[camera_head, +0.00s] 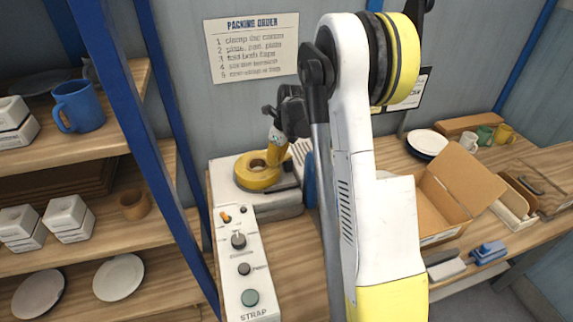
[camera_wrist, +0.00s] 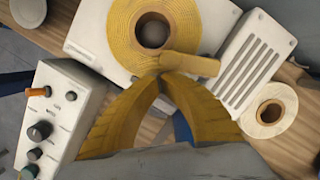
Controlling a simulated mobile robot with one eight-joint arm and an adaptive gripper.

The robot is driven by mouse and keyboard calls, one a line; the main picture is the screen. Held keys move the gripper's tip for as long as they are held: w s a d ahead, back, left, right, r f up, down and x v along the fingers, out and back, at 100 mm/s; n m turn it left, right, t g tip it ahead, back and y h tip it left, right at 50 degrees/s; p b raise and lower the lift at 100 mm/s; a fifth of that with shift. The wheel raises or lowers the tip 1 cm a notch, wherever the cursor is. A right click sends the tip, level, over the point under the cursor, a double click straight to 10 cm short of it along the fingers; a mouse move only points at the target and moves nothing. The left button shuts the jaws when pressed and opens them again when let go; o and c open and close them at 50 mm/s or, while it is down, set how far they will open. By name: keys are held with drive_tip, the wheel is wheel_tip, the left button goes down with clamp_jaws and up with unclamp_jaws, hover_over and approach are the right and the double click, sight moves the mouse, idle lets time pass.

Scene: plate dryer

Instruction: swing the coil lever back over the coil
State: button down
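The yellow coil (camera_head: 250,181) lies on the white strap machine (camera_head: 262,207), left of my arm; it is also at the top middle of the wrist view (camera_wrist: 123,28). A short yellow lever (camera_wrist: 195,65) lies across the coil's lower right edge in the wrist view. My gripper (camera_wrist: 160,77) has its yellow fingers drawn together, with the tips at the lever's left end. I cannot tell whether the lever is between the tips or just beyond them. In the head view my gripper (camera_head: 275,156) points down at the coil's right side, and the lever cannot be made out there.
The strap control panel (camera_head: 238,262) with knobs stands in front of the machine. A slotted white block (camera_wrist: 247,62) and a pale roll (camera_wrist: 270,112) are right of the coil in the wrist view. A blue-post shelf (camera_head: 150,150) stands left; an open carton (camera_head: 455,190) is right of my arm.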

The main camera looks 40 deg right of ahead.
drive_tip(key=shift+w+a+b, duration=0.2)
drive_tip(key=shift+w+b, duration=0.3)
drive_tip(key=shift+w, duration=0.9)
